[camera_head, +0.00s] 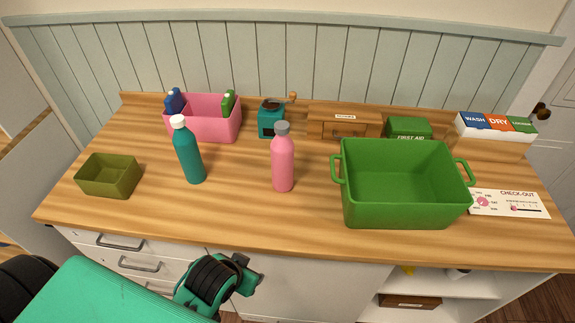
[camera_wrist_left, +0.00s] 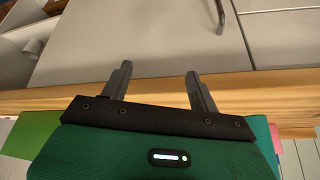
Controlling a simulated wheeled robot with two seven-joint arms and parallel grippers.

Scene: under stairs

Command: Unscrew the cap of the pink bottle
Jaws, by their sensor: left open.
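The pink bottle (camera_head: 283,165) stands upright on the wooden counter, near its middle. Its grey cap (camera_head: 282,128) sits on top. A teal bottle (camera_head: 188,155) with a white cap stands upright to its left. In the left wrist view, my left gripper (camera_wrist_left: 158,78) is open with nothing between its two dark fingers, in front of the counter's edge and a pale cabinet front. In the head view my left arm is low in front of the counter, apart from the pink bottle; the fingers cannot be made out there. My right gripper is not in view.
The wooden counter (camera_head: 240,215) has free room in front of the bottles. A large green bin (camera_head: 405,205) stands right of the pink bottle, an olive box (camera_head: 108,178) far left. Behind are a pink caddy (camera_head: 215,128), a teal grinder (camera_head: 270,124) and a wooden box (camera_head: 343,124).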

